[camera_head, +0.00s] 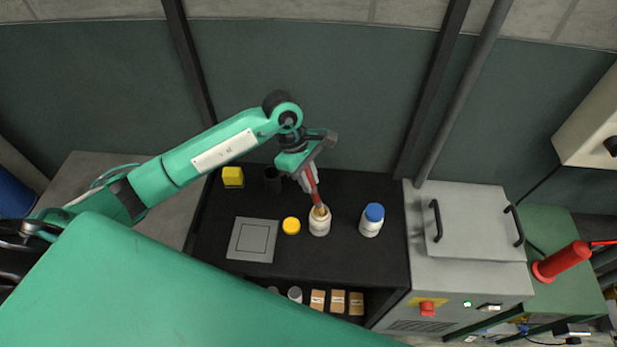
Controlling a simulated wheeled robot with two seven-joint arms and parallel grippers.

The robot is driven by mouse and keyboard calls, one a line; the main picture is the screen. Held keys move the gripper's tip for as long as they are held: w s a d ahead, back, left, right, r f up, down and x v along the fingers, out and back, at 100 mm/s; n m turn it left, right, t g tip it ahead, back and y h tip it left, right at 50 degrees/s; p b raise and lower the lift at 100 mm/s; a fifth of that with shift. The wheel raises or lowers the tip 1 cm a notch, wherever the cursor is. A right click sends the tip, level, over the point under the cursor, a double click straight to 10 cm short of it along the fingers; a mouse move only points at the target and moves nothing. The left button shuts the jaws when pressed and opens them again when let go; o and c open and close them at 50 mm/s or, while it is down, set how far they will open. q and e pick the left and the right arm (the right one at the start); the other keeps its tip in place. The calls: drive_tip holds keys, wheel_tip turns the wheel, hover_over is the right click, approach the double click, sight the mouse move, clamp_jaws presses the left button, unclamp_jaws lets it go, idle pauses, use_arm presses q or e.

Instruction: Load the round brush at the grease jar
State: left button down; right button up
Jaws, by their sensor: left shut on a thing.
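My left gripper (308,180) is shut on the round brush (314,190), which has a red handle. The brush points down and slightly right, with its tip at the mouth of an open, cream-coloured jar (319,226), which looks like the grease jar. I cannot tell how deep the bristles are in it. A yellow round lid (291,226) lies on the black bench just left of the jar. My right gripper is not in view.
A white jar with a blue lid (371,219) stands right of the open jar. A grey square plate (253,240), a yellow block (232,177) and a dark cup (272,180) are to the left. A grey machine (468,262) borders the black bench (340,262) on the right.

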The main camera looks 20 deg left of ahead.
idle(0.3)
use_arm(q)
drive_tip(key=shift+r+p, duration=0.35)
drive_tip(key=shift+r, duration=0.55)
drive_tip(key=shift+r+p, duration=0.65)
drive_tip(key=shift+r, duration=1.9)
